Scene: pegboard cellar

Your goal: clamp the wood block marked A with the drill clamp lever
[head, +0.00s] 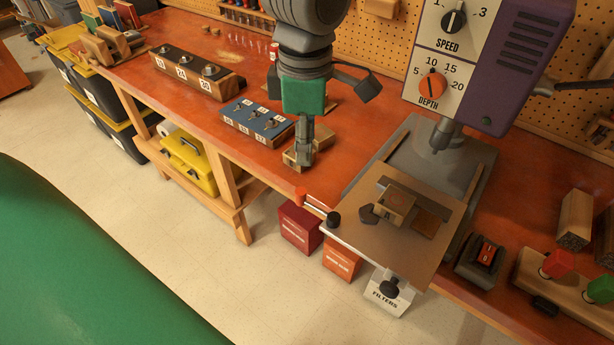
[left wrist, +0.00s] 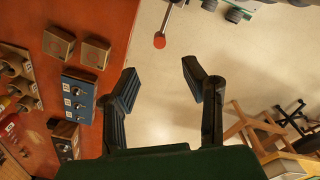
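A wood block (head: 397,201) sits on the drill table (head: 345,236) beside a dark clamp pad (head: 368,214); I cannot read a letter on it. The clamp lever (head: 315,202), with a red end and a black knob, sticks out at the table's left edge. Its red tip (left wrist: 159,40) shows beyond my fingers in the left wrist view. My left gripper (head: 304,160) points down near the bench front, left of the lever and apart from it. In the left wrist view, its fingers (left wrist: 159,67) are apart with nothing between them. My right gripper is not in view.
Two loose wood blocks (left wrist: 58,42) (left wrist: 94,53) lie on the bench near my left gripper, partly hidden in the head view. A blue switch strip (head: 256,121) is left of them. Open floor lies before the bench.

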